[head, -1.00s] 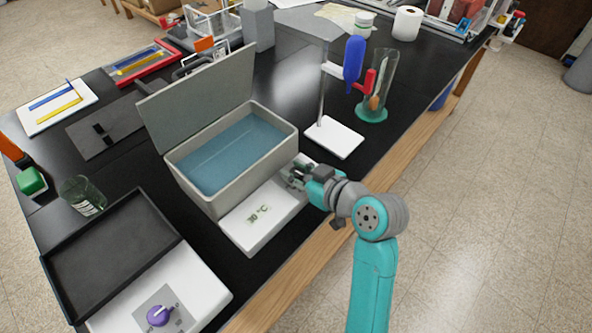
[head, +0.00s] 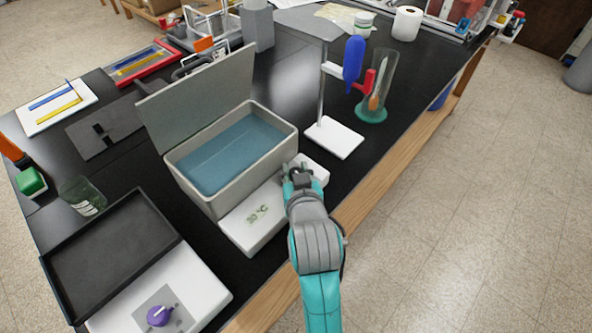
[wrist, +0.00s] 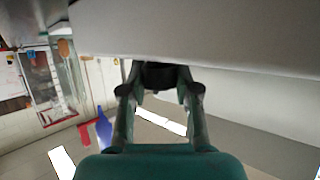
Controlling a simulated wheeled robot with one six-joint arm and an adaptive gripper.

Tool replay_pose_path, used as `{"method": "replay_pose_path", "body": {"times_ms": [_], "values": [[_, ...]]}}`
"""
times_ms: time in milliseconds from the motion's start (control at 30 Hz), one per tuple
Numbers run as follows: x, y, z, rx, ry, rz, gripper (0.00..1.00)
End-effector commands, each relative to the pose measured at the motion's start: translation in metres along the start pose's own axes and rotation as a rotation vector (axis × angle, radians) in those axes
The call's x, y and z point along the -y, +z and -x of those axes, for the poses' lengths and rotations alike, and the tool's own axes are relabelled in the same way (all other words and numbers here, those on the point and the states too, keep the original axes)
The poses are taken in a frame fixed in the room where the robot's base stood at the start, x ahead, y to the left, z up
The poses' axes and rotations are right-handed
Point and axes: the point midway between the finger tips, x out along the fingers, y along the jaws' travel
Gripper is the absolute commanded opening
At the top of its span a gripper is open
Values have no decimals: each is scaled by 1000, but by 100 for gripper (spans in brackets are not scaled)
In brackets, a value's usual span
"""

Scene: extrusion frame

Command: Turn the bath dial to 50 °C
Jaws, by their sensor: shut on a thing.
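The water bath (head: 235,200) is a grey open box of blue water with its lid raised and a white control ledge (head: 240,228) along its front. A green temperature reading (head: 258,214) shows on the ledge, ending in °C; its digits are too small to read surely. My gripper (head: 298,172) is at the right end of the ledge. In the wrist view my gripper (wrist: 160,85) is shut on the dark dial (wrist: 160,74), one finger on each side. In the head view the gripper hides the dial.
A white-based stand (head: 334,138) with a blue bulb (head: 353,60) and a glass cylinder (head: 383,75) are behind and right of my gripper. Open floor lies right of the bench.

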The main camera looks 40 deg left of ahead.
Motion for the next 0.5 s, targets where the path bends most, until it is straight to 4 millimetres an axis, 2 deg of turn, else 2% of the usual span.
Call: {"method": "replay_pose_path", "body": {"times_ms": [500], "values": [[0, 1, 0, 3, 88, -36, 0]]}}
